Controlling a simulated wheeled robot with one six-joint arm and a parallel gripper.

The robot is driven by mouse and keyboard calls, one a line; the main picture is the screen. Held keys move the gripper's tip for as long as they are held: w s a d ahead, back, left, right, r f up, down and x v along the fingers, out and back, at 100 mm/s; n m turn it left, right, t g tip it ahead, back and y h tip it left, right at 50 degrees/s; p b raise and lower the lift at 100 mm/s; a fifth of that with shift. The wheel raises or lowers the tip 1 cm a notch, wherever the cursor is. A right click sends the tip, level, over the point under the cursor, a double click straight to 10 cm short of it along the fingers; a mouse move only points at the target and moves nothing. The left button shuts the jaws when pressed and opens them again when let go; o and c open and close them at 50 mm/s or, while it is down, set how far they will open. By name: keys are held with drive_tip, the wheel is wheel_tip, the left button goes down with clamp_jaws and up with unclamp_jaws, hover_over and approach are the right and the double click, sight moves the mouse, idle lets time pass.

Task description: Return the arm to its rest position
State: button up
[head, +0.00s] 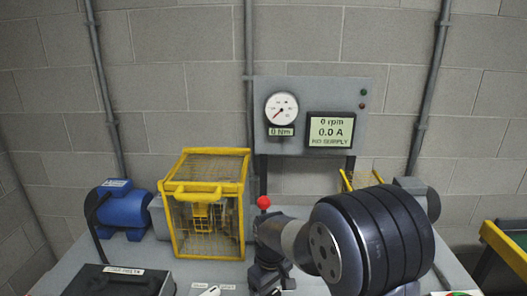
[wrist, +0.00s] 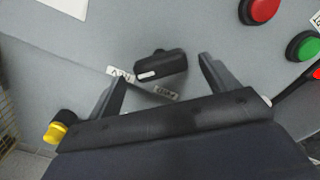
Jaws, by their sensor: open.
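My gripper (wrist: 162,68) shows in the wrist view with its two dark fingers spread apart and nothing held between them. A black rotary knob (wrist: 160,66) with a white mark lies in the gap between the fingers as seen from the wrist; the distance to it cannot be told. Small white labels lie beside the knob, too blurred to read surely. In the head view my arm reaches over the bench from the lower right, its dark end low near the middle. The fingers cannot be made out there.
A yellow-framed mesh guard (head: 208,205) stands on the bench, with a blue motor (head: 124,210) to its left. A red ball knob (head: 263,202) rises behind my arm. A meter panel (head: 313,85) stands behind, reading 0 rpm. Red (wrist: 259,10) and green (wrist: 303,46) buttons lie right of my gripper.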

wheel_tip(320, 180, up, 9)
wheel_tip(320, 180, down, 10)
drive_tip(key=shift+s+f, duration=0.1)
drive_tip(key=shift+f, duration=0.05)
drive_tip(key=shift+n, duration=0.3)
drive_tip(key=n, duration=0.8)
drive_tip(key=shift+n, duration=0.3)
drive_tip(key=n, duration=0.4)
drive_tip(key=shift+n, duration=0.3)
drive_tip(key=n, duration=0.4)
drive_tip(key=shift+p, duration=0.35)
drive_tip(key=shift+r, duration=1.05)
